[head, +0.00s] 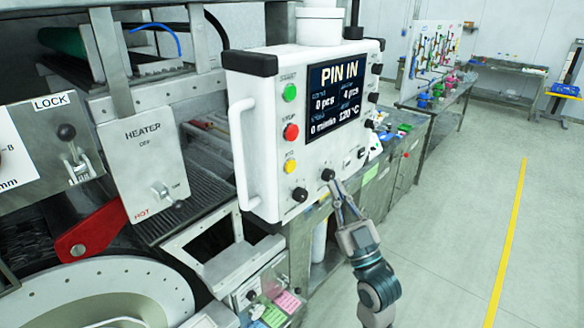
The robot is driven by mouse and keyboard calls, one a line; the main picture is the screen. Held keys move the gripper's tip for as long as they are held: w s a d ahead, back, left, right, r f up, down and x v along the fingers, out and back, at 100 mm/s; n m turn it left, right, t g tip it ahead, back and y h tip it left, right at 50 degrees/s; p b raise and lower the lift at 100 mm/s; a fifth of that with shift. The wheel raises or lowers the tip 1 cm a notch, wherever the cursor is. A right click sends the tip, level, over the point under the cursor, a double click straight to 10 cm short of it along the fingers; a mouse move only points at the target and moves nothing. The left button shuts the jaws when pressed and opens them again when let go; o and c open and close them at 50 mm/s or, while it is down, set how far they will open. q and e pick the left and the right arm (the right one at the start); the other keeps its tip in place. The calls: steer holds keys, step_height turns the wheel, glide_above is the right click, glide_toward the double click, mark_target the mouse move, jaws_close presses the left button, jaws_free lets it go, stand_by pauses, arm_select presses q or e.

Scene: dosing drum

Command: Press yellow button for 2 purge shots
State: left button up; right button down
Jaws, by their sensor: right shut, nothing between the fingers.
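The yellow button (291,166) is on the front of the white control panel (327,178), low on the left, below a red button (291,132) and a green button (290,92). The panel's screen (335,88) reads "PIN IN". My right gripper (333,186) is shut and empty. Its tips are at a black knob (328,174) on the panel's lower edge, to the right of and slightly below the yellow button; I cannot tell whether they touch it. The yellow button is unobstructed. My left gripper is not in view.
Another black knob (300,194) sits below the yellow button. A white handle (243,152) runs down the panel's left side. A heater box (148,165) and a red lever (92,232) are at the left. The floor on the right is open, with a yellow line (508,245).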

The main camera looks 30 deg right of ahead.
mark_target(291, 167)
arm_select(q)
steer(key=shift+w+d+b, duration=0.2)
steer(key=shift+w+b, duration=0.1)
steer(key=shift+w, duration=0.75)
arm_select(e)
steer(key=w+a, duration=0.3)
steer(key=w, duration=0.5)
steer(key=shift+a, duration=0.2)
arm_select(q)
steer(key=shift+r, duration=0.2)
arm_select(e)
steer(key=shift+w, duration=0.1)
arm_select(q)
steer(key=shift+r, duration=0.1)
arm_select(e)
steer(key=shift+w+a, duration=0.15)
steer(key=shift+w, duration=0.05)
arm_select(q)
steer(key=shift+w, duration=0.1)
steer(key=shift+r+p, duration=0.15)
steer(key=shift+p, duration=0.2)
arm_select(e)
steer(key=shift+w+a+r, duration=0.1)
steer(key=shift+w+a, duration=0.05)
steer(key=shift+w, duration=0.3)
stand_by(0.4)
